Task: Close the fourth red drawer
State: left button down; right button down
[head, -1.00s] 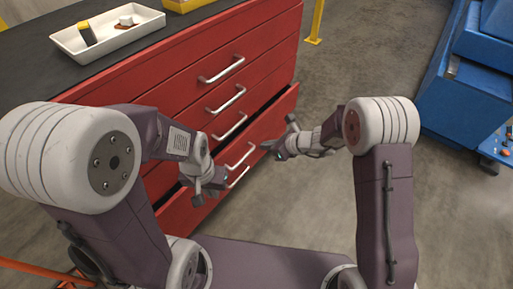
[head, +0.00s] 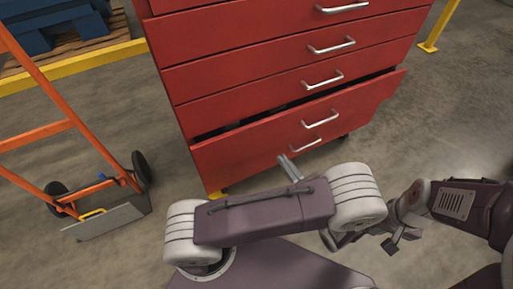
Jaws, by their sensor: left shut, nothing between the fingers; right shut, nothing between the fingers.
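The red cabinet (head: 240,57) fills the upper middle of the head view. Its fourth red drawer (head: 250,143) is pulled out, with a dark gap along its top edge and a silver handle (head: 320,120) on its front. Another handle (head: 306,145) shows just below. My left gripper (head: 288,167) is shut and empty, close to the lower part of the drawer front; contact cannot be told. Most of it is hidden behind my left arm. My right gripper (head: 389,245) is shut and empty, low on the right, apart from the cabinet.
An orange hand truck (head: 62,128) with black wheels stands at the left. Behind it are a yellow rail (head: 95,62) and a pallet with blue items (head: 60,30). A yellow post (head: 440,25) stands at the upper right. The floor right of the cabinet is clear.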

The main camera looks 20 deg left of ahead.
pick_arm(q)
jog(key=b, duration=0.6)
send_near(261, 126)
jog(key=x, duration=0.6)
jog(key=shift+a+f, duration=0.15)
jog(key=shift+a, duration=0.05)
jog(key=shift+w+a, duration=0.15)
jog(key=shift+w, duration=0.05)
jog(key=shift+p, duration=0.3)
